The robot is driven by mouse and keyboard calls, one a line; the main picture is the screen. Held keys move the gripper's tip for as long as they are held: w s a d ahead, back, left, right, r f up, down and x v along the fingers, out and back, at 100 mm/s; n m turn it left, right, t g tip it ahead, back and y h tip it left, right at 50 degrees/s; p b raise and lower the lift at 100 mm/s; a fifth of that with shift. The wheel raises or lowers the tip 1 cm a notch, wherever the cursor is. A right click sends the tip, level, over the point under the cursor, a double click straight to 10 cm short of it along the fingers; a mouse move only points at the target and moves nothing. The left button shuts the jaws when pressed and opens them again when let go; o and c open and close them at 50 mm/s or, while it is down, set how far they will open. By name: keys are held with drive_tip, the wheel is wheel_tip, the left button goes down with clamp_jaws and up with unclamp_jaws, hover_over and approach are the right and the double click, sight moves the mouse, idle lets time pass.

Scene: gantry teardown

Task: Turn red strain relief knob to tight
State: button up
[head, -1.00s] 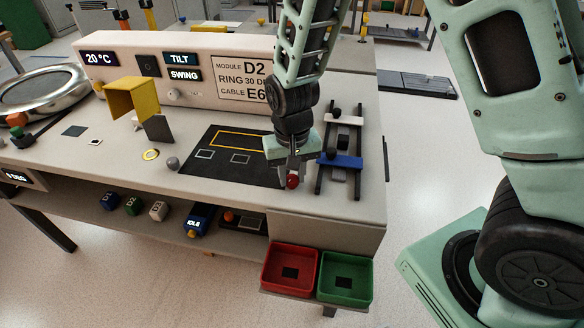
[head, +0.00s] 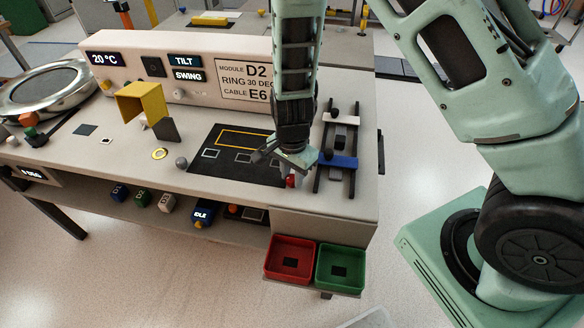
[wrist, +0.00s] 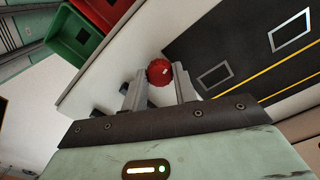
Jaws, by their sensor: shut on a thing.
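The red knob (head: 290,181) sits on the bench top near its front edge, right of the black mat. In the wrist view the knob (wrist: 160,72) shows as a round, ridged red piece between the fingertips. My gripper (head: 292,173) points down over the knob and is shut on it; the two fingers also show in the wrist view (wrist: 160,77), one on either side. In the head view the gripper body hides part of the knob. No tight mark or pointer on the knob can be made out.
A rail fixture with a blue clamp (head: 338,161) stands close on the right. The black mat (head: 205,162) lies on the left. Red (head: 290,279) and green (head: 340,285) bins hang below the front edge. A yellow bracket (head: 133,98) stands further left.

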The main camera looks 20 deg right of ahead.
sight(292, 178)
drive_tip(key=shift+w+r+m+p, duration=0.1)
drive_tip(key=shift+m+p, duration=0.8)
drive_tip(key=shift+m, duration=0.7)
drive_tip(key=o, duration=1)
wheel_tip(292, 178, up, 17)
drive_tip(key=shift+r+p, duration=0.15)
drive_tip(key=shift+p, duration=1.1)
